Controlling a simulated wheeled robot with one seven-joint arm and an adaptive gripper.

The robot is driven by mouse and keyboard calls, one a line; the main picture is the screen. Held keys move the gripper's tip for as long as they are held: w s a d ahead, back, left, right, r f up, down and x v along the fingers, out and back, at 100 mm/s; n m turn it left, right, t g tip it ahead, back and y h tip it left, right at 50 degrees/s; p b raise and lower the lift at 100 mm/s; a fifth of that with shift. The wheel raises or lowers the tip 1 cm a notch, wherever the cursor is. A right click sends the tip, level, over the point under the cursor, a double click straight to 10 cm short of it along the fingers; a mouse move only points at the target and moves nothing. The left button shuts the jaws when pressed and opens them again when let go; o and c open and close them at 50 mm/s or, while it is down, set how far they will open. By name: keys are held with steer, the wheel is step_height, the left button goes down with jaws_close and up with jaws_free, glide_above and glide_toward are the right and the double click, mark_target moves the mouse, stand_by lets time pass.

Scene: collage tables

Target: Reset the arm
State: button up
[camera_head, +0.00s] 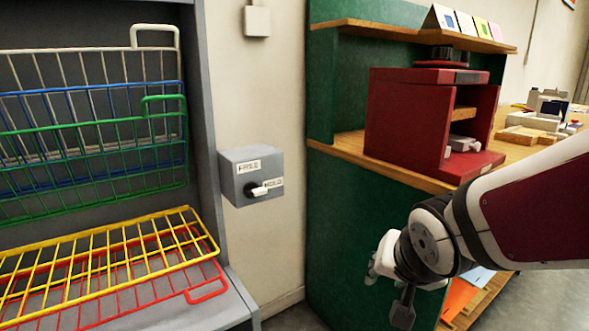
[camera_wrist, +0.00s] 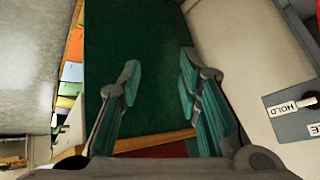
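My arm (camera_head: 530,205) reaches in from the right in the head view. My gripper (camera_head: 375,265) hangs at its end, in front of the green side panel of the shelf unit. In the wrist view my gripper (camera_wrist: 158,85) shows two fingers with teal pads, spread apart. Nothing is between them; the green panel (camera_wrist: 135,40) shows behind the gap. In the head view the fingers are partly hidden by the wrist.
A grey switch box (camera_head: 240,190) with a black and white knob is on the wall. Coloured wire racks (camera_head: 90,250) stand at left. A red cabinet (camera_head: 385,120) sits on the wooden shelf (camera_head: 345,145). Coloured sheets (camera_head: 460,297) lie low beside my wrist.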

steer(key=s+d+r+n+g, duration=0.15)
steer(key=s+g, duration=0.25)
steer(key=s, duration=1)
steer(key=s+d+r+n+g, duration=0.1)
steer(key=s+r+n+g, duration=0.15)
steer(key=s, duration=1.05)
step_height(320, 180, up, 27)
steer(key=d+t+p, duration=0.1)
steer(key=t+p, duration=0.2)
steer(key=p, duration=2.3)
steer(key=shift+f, duration=0.2)
steer(key=shift+w, duration=0.1)
